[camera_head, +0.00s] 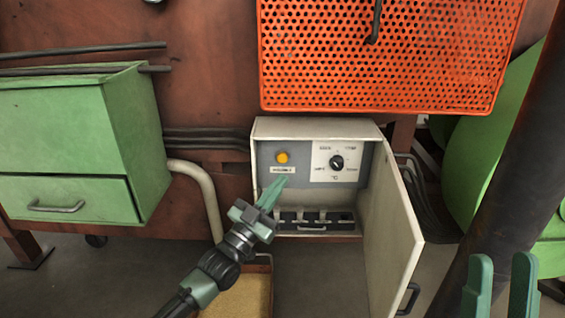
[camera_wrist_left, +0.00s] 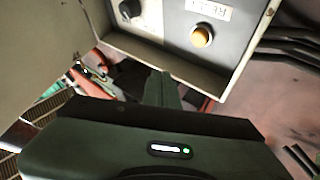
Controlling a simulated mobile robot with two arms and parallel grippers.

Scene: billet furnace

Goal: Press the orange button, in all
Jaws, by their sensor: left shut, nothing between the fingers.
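The orange button (camera_head: 283,158) is on the grey panel inside an open white control box (camera_head: 300,128), above a small label. It also shows in the left wrist view (camera_wrist_left: 201,36), at the upper right. My left gripper (camera_head: 281,182) is shut and empty. In the head view its tips appear just below the button and its label; in the left wrist view the shut fingers (camera_wrist_left: 161,76) appear below and left of the button, apart from it. My right gripper (camera_head: 502,262) is at the lower right, its two fingers apart with nothing visible between them.
A dial (camera_head: 337,162) is right of the button, with a row of switches (camera_head: 315,218) below. The box's door (camera_head: 390,240) stands open to the right. An orange perforated panel (camera_head: 385,60) hangs above; a green cabinet (camera_head: 70,150) is at left.

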